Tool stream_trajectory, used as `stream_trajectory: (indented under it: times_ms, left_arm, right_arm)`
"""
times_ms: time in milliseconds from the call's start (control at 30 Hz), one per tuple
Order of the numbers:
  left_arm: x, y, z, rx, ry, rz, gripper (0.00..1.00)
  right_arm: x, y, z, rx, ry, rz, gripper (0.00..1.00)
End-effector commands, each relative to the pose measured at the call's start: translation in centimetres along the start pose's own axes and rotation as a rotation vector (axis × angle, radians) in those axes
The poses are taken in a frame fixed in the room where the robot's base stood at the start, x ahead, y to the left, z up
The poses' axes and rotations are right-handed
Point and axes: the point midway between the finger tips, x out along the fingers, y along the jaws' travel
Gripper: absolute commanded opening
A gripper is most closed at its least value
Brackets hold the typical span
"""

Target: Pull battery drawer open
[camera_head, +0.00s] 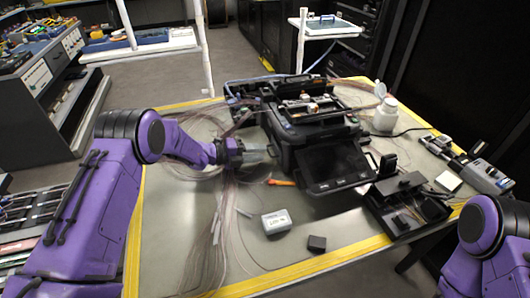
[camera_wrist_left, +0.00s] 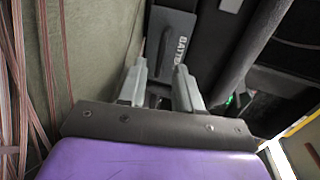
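The black fusion splicer (camera_head: 310,125) stands on the table with its dark screen tilted toward the front. Its battery drawer (camera_wrist_left: 170,42) shows in the left wrist view as a dark grey face lettered "BATT"; the rest of the word is hidden. I cannot tell whether the drawer is out at all. My left gripper (camera_head: 258,156) is at the splicer's left side. In the left wrist view its two grey fingers (camera_wrist_left: 160,82) are apart, pointing at the drawer face, with a dark gap between them. Contact is unclear.
Loose fibre strands (camera_head: 215,205) lie left of the splicer and beside my left gripper. A grey-white box (camera_head: 276,221) and small black block (camera_head: 317,243) lie in front. A white bottle (camera_head: 385,115) and black tool (camera_head: 405,203) stand to the right.

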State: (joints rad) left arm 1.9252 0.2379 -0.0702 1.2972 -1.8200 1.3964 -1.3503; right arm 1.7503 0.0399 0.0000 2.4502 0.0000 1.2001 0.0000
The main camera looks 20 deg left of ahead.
Motion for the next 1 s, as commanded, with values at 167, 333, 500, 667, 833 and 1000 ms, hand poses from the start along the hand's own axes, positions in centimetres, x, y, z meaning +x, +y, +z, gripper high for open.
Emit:
stream_trajectory:
  times_ms: [167,333,500,667,833,1000]
  left_arm:
    - [2.5,0.0,0.0,0.000,0.001,0.001,0.34]
    - [3.1,0.0,0.0,-0.001,-0.001,-0.001,0.34]
    - [3.1,0.0,0.0,-0.001,-0.001,-0.001,0.27]
    - [3.1,0.0,0.0,-0.001,-0.001,-0.001,0.00]
    - [3.1,0.0,0.0,-0.001,-0.001,-0.001,0.00]
    - [3.0,0.0,0.0,-0.001,-0.001,-0.001,0.00]
  right_arm:
    - [-0.4,0.0,-0.2,0.000,0.000,0.000,0.00]
    - [-0.4,0.0,-0.2,0.000,0.000,0.000,0.00]
    - [-0.4,0.0,-0.2,0.000,0.000,0.000,0.00]
    - [-0.4,0.0,-0.2,0.000,0.000,0.000,0.00]
    - [-0.4,0.0,-0.2,0.000,0.000,0.000,0.00]
    - [-0.4,0.0,-0.2,0.000,0.000,0.000,0.00]
